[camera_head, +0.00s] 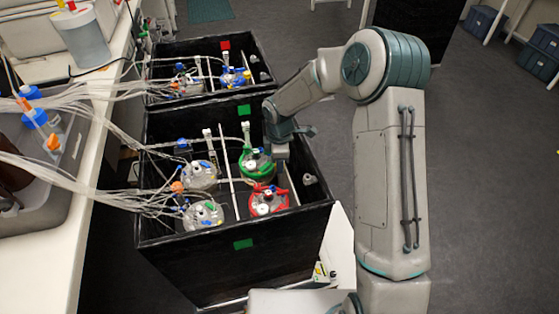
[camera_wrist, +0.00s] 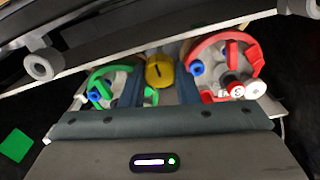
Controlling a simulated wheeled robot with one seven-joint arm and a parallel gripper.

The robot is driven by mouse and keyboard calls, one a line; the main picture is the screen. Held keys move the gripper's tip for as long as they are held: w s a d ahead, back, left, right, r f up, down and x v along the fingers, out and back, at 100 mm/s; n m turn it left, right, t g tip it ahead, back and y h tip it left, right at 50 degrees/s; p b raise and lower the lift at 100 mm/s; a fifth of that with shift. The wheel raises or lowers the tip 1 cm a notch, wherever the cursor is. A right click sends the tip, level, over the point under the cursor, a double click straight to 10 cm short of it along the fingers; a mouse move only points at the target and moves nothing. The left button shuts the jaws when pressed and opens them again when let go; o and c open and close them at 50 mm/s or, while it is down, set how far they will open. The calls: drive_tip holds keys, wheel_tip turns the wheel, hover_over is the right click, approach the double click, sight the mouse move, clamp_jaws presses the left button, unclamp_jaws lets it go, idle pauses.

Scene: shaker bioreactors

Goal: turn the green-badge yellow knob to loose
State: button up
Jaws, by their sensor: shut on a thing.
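The yellow knob (camera_wrist: 160,70) shows in the wrist view, between a green-ringed vessel lid (camera_wrist: 112,86) and a red-ringed vessel lid (camera_wrist: 225,68). It has a short dark mark on it. My gripper (camera_wrist: 160,84) has its dark fingers on both sides of the knob, shut on it. In the head view my gripper (camera_head: 279,150) reaches down into the near black box (camera_head: 225,270), beside the green-ringed vessel. Green badges (camera_head: 243,244) mark this box, and one shows in the wrist view (camera_wrist: 16,145). The knob is hidden in the head view.
A second black box with a red badge (camera_head: 225,45) stands behind. White tubes (camera_head: 110,185) run from the bench (camera_head: 45,250) on the left to the vessels. A pale rail (camera_wrist: 150,43) crosses close beyond the knob. The floor on the right is mostly clear.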

drive_tip(key=shift+r, duration=0.1)
drive_tip(key=o, duration=1)
drive_tip(key=shift+a, duration=0.1)
drive_tip(key=shift+c, duration=0.2)
wheel_tip(320, 180, up, 14)
drive_tip(key=s+d+r+m+t, duration=0.1)
drive_tip(key=s+d+r+m, duration=0.1)
drive_tip(key=s+d+m, duration=0.3)
drive_tip(key=s+d+r+m+t, duration=0.1)
drive_tip(key=s+d+r+m, duration=0.2)
drive_tip(key=s, duration=0.9)
drive_tip(key=s+d+r+m, duration=0.3)
drive_tip(key=s+d+m, duration=0.4)
drive_tip(key=m, duration=0.4)
drive_tip(key=shift+s+d+t, duration=0.4)
drive_tip(key=shift+s, duration=0.25)
